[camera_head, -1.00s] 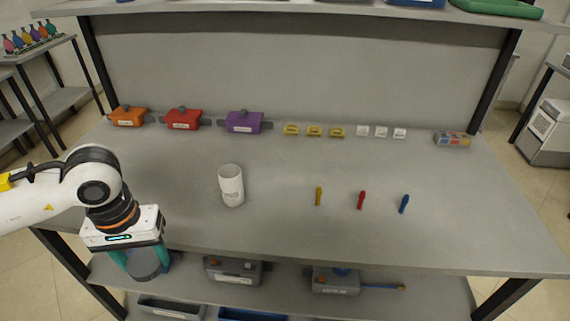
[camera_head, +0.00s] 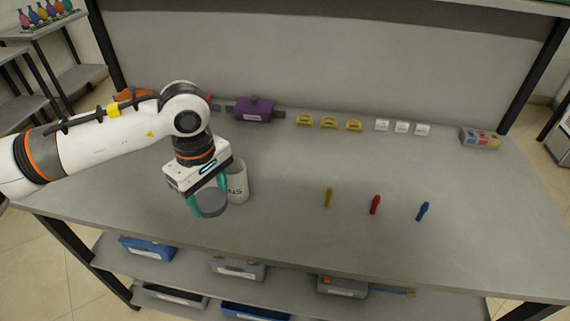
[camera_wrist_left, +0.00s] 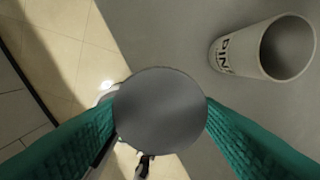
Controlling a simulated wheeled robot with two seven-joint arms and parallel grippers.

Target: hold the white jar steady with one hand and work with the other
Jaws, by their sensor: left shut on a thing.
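The white jar (camera_head: 238,184) stands upright on the table, left of the middle. It has dark lettering on its side, and in the left wrist view the jar (camera_wrist_left: 262,48) shows an open top. My left gripper (camera_head: 209,199) is just left of and in front of the jar, overlapping it in the head view. Its teal fingers are shut on a round grey lid-like disc (camera_head: 212,208), which fills the middle of the left wrist view (camera_wrist_left: 160,110). The disc and jar appear apart in the wrist view. My right gripper is not in view.
Yellow (camera_head: 328,197), red (camera_head: 375,205) and blue (camera_head: 422,211) small pegs stand on the right half. A purple box (camera_head: 254,109), yellow pieces (camera_head: 328,122), white pieces (camera_head: 401,127) and a patterned block (camera_head: 481,138) line the back. Bins sit on the lower shelf.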

